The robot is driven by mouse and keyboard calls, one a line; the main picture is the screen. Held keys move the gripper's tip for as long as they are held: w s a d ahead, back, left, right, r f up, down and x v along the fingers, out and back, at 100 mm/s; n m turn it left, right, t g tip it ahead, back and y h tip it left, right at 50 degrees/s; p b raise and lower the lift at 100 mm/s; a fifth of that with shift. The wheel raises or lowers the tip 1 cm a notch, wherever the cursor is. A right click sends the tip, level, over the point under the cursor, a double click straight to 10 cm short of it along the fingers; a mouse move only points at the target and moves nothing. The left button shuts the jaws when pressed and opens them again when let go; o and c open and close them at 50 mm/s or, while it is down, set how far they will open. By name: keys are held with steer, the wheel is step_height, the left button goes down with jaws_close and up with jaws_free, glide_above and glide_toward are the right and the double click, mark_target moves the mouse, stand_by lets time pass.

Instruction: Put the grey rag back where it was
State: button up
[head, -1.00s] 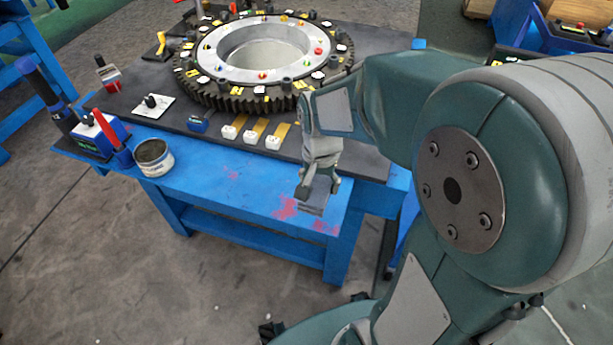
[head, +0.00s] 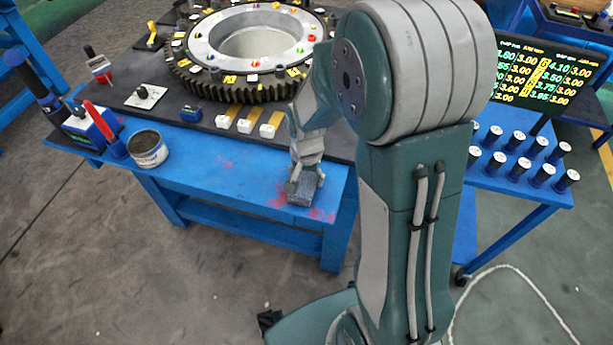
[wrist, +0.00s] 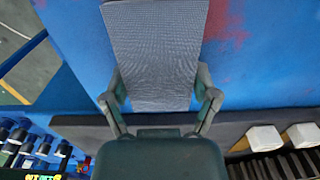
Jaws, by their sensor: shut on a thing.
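The grey rag (head: 302,190) is a flat, rectangular, woven grey piece in my gripper (head: 306,179). It is at or just above the blue front strip of the workbench (head: 225,178), beside red smears, near the right front corner. I cannot tell whether it touches the surface. In the wrist view the rag (wrist: 155,45) spans the space between the two fingers of my gripper (wrist: 159,82), which press on its left and right sides.
A large ring gear (head: 195,75) stands on the dark mat behind. White blocks (head: 246,126) lie at the mat's front edge. A round tin (head: 147,150) stands at left on the blue strip. Several dark cylinders with pale tops (head: 520,165) stand on a stand at right.

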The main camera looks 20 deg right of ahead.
mark_target(307, 176)
steer(key=o, duration=1)
steer(key=shift+o, duration=0.2)
step_height(307, 176, up, 12)
steer(key=s+r+n+t, duration=0.5)
steer(key=s+r, duration=0.5)
steer(key=s, duration=0.5)
steer(key=shift+s+a+r+n+t, duration=0.25)
steer(key=shift+a+n, duration=0.2)
steer(key=shift+n, duration=0.65)
steer(key=shift+w+f, duration=0.1)
